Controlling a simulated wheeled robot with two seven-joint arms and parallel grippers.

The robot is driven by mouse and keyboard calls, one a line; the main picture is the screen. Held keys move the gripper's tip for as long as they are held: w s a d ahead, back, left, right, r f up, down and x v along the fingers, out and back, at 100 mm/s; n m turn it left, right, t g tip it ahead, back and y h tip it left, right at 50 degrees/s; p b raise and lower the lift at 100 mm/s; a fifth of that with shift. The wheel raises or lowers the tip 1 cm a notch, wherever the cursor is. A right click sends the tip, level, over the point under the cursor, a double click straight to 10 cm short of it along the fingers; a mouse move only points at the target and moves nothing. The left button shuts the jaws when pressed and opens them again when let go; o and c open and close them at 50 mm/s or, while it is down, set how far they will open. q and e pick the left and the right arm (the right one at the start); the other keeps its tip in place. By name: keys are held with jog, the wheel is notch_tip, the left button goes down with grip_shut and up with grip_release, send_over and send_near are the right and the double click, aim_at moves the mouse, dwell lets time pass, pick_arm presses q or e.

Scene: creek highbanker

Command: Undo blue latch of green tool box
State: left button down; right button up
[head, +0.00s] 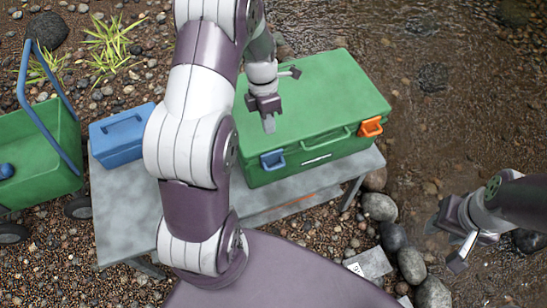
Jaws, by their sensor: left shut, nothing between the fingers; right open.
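The green tool box (330,103) stands on the grey table, its lid down. Its blue latch (273,160) is on the front at the left, and an orange latch (371,127) is on the front at the right. My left gripper (269,122) is shut and empty. It points down over the left part of the lid, a little behind the blue latch in the picture. Whether it touches the lid I cannot tell. My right gripper (446,248) is open and empty, right of the table over the stones at the water's edge.
A small blue box (122,137) stands on the left of the grey table (122,205). A green cart (35,150) with a blue handle stands left of the table. Stones (380,207) and shallow water lie to the right. My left arm hides part of the table.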

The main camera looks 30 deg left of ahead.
pick_arm(q)
send_over(274, 164)
jog(key=s, duration=0.2)
jog(key=w+a+x, duration=0.1)
jog(key=a+x, duration=0.1)
jog(key=x, duration=1.1)
jog(key=shift+w+d+f, duration=0.25)
jog(key=shift+f, duration=0.15)
